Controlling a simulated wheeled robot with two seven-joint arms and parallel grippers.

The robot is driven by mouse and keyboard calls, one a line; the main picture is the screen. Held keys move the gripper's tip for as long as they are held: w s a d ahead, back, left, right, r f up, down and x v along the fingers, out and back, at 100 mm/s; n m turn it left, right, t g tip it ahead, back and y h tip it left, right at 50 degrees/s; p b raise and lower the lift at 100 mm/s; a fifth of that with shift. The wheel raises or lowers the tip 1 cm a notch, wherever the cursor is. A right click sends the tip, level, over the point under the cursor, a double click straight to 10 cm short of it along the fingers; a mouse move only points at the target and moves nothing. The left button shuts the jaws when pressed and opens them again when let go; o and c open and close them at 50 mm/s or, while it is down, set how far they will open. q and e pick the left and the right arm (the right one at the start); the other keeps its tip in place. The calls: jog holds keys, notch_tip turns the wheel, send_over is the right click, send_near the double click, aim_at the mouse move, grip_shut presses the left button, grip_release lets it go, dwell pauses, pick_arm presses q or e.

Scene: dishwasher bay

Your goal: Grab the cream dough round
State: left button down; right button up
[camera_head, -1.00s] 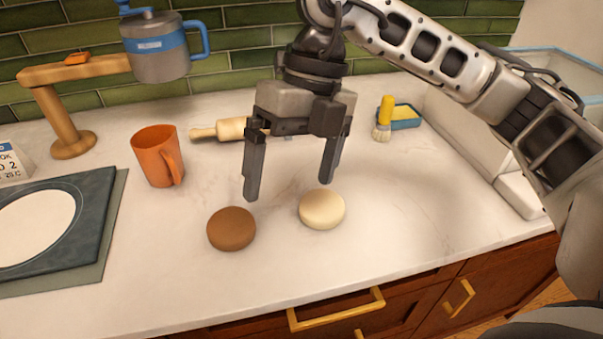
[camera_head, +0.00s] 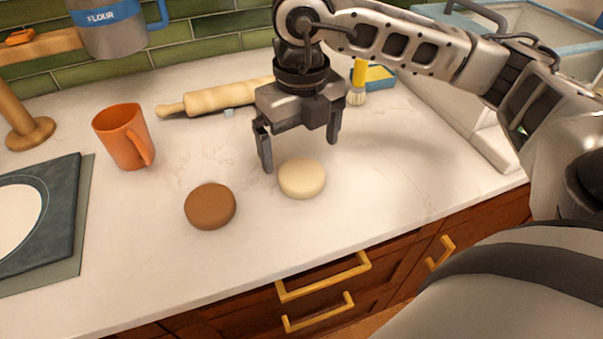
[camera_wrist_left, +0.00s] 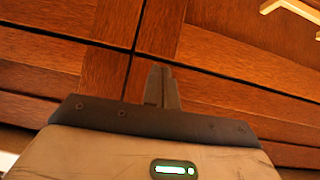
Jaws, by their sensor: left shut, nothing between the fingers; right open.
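The cream dough round (camera_head: 302,179) lies flat on the white counter in the head view. A brown dough round (camera_head: 210,206) lies to its left, apart from it. My right gripper (camera_head: 300,152) points down with its fingers spread, just behind and above the cream round. Its left finger comes down beside the round's back left edge; I cannot tell whether it touches. Nothing is between the fingers. My left gripper (camera_wrist_left: 161,88) shows only in the left wrist view, its fingers together and empty, in front of wooden cabinet fronts.
An orange mug (camera_head: 123,138) stands at left, with a rolling pin (camera_head: 215,98) behind. A dark board (camera_head: 62,205) is at far left. The counter's front is clear.

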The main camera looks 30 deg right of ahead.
aim_at(301, 179)
notch_tip(301, 179, down, 5)
jog(key=shift+r+p, duration=0.1)
jog(key=shift+p, duration=0.3)
jog(key=c, duration=1.2)
